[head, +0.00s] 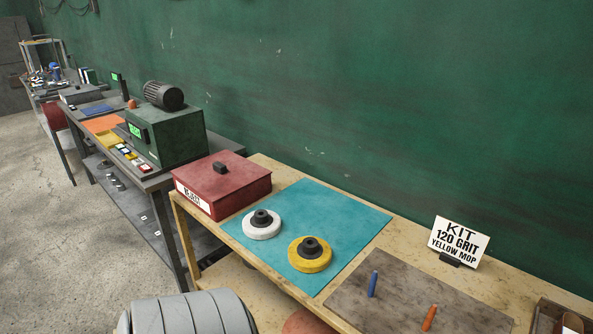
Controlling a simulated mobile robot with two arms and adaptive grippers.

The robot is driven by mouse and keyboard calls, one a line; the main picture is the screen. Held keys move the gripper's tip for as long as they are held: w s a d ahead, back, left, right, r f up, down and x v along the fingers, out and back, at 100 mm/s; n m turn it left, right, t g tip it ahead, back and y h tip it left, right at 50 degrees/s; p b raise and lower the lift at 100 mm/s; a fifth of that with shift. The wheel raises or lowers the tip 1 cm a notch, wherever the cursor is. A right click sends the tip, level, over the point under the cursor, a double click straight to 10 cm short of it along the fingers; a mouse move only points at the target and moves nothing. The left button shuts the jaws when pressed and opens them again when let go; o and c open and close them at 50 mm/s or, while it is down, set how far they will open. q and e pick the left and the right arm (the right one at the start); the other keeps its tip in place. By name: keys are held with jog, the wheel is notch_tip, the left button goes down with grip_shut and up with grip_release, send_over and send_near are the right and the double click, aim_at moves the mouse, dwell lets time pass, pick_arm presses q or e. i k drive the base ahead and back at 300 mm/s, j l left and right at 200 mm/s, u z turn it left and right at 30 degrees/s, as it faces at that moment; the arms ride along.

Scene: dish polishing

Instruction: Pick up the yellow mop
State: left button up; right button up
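The yellow mop (299,262) is a thick round disc with a black hub on top. It lies flat on the teal mat (335,215), near the mat's front right part. A white mop (262,232) of the same shape lies behind it to the left on the same mat, with a small gap between them. A sign (459,241) on the bench reads "KIT 120 GRIT YELLOW MOP". Neither of my grippers is in view.
A red lidded box (228,184) stands left of the mat. A brown mat (390,308) with a blue stick (373,284) and an orange stick (429,318) lies to the right. A green machine (175,140) stands on the bench farther left. The teal mat around the mops is clear.

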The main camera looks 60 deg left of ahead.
aim_at(308, 253)
jog(key=u, duration=1.8)
